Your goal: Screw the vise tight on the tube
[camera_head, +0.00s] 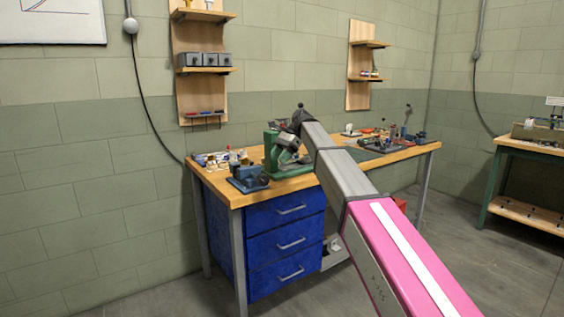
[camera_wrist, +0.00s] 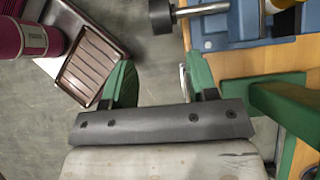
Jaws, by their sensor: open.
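The blue vise (camera_head: 248,178) stands at the front left of the workbench. In the wrist view its blue body (camera_wrist: 240,35) is at the top right, partly cut off by the frame. A grey metal rod with a black knob (camera_wrist: 161,15) sticks out from it to the left. A yellow and white piece at the top edge (camera_wrist: 285,4) may be the tube; most of it is cut off. My gripper (camera_wrist: 160,80) is open, its green fingers apart with nothing between them. The knob lies beyond the fingertips, apart from them.
A green press-like machine (camera_head: 272,152) stands behind the vise; a green part (camera_wrist: 285,105) shows close to my gripper's right side. The wooden workbench (camera_head: 223,190) holds small parts and has blue drawers (camera_head: 286,227).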

